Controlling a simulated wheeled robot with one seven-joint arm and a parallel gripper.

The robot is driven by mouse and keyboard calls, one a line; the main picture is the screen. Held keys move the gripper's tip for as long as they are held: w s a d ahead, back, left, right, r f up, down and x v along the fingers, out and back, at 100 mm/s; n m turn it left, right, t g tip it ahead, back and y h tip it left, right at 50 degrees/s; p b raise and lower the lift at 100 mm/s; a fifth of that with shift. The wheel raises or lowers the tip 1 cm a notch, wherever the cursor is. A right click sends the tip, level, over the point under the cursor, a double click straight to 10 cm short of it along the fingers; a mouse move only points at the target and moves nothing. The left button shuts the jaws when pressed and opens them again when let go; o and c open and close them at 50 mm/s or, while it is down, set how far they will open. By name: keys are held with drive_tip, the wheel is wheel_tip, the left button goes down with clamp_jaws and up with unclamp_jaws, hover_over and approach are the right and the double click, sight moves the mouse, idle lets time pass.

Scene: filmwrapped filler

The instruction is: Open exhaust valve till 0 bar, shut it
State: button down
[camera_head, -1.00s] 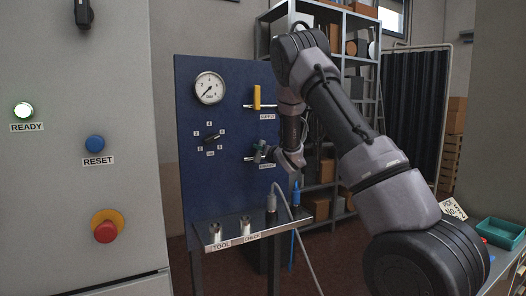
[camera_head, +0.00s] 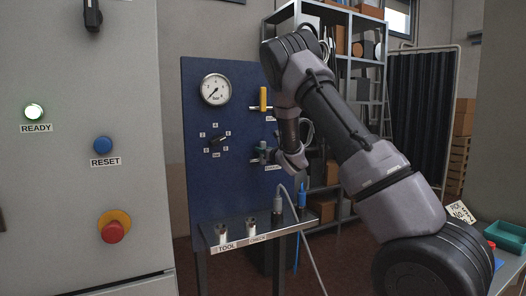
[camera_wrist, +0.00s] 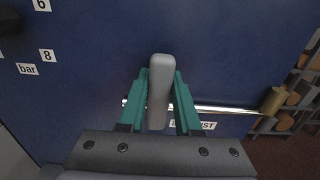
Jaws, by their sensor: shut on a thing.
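The exhaust valve's grey handle (camera_wrist: 158,85) stands upright in the wrist view, across its horizontal metal pipe (camera_wrist: 225,109). The teal fingers of my gripper (camera_wrist: 160,100) are on both sides of the handle, shut on it. In the head view my gripper (camera_head: 268,153) is at the lower right of the blue panel (camera_head: 205,185); the handle is too small to make out there. The round pressure gauge (camera_head: 215,89) is at the panel's upper left. Its needle points to the lower left, near the low end; the exact value is too small to read.
The yellow supply valve handle (camera_head: 263,98) stands upright above the exhaust valve. A selector knob (camera_head: 219,138) sits left of it. A metal shelf (camera_head: 260,229) below carries holders and a grey cable. A cabinet (camera_head: 70,200) with buttons stands at left.

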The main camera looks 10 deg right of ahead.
drive_tip(key=shift+f, duration=0.1)
drive_tip(key=c, duration=0.6)
unclamp_jaws()
drive_tip(key=shift+s, duration=0.1)
drive_tip(key=v, duration=1)
drive_tip(key=shift+s, duration=0.3)
drive_tip(key=shift+d, duration=0.1)
